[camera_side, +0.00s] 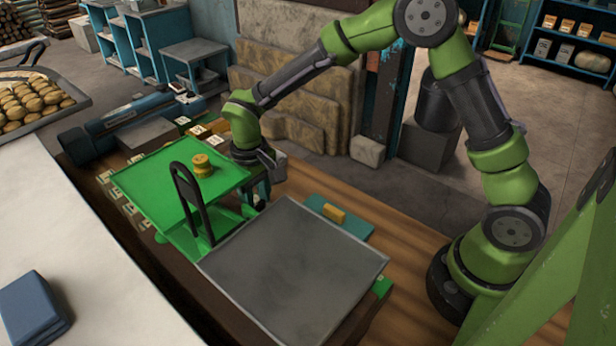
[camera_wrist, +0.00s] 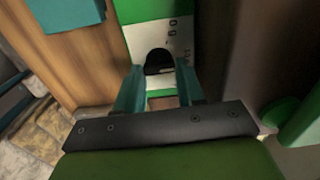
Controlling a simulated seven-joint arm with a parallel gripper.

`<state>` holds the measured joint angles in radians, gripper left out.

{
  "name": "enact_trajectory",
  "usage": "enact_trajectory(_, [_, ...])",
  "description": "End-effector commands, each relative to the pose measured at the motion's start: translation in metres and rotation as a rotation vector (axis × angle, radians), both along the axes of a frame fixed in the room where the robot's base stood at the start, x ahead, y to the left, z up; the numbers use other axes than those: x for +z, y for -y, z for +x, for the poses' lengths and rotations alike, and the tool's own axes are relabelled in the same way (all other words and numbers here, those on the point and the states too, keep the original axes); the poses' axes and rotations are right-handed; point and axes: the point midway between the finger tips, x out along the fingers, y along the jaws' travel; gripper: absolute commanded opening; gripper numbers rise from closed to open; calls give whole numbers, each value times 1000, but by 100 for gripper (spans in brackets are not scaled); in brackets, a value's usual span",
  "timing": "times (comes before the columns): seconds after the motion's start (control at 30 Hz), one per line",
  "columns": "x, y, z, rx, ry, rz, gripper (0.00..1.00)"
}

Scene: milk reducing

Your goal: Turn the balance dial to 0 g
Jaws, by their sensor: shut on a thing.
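The green balance (camera_side: 180,185) stands on the wooden bench, with a flat green pan at the left and a black upright arch (camera_side: 190,200) in its middle. A grey metal plate (camera_side: 295,265) lies at its right. A yellow weight (camera_side: 203,166) sits on the green pan. My gripper (camera_side: 259,192) points down behind the balance, partly hidden by it. In the wrist view my teal gripper fingers (camera_wrist: 158,76) are closed about the dark dial (camera_wrist: 158,60) on a white face. Printed marks show beside it, but I cannot read the setting. The dial is hidden in the side view.
A teal block with a yellow piece (camera_side: 334,212) lies behind the grey plate. Small labelled boxes (camera_side: 205,128) stand behind the green pan. A blue box (camera_side: 32,308) lies on the pale counter, and a tray of potatoes (camera_side: 35,100) is at far left.

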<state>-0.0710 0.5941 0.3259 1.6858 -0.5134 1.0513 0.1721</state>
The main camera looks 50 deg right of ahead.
Motion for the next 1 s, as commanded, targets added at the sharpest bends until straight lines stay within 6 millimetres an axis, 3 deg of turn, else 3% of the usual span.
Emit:
enact_trajectory(0.27, [1,-1,0,158,0,0,8])
enact_trajectory(1.0, [1,-3,-1,817,0,0,8])
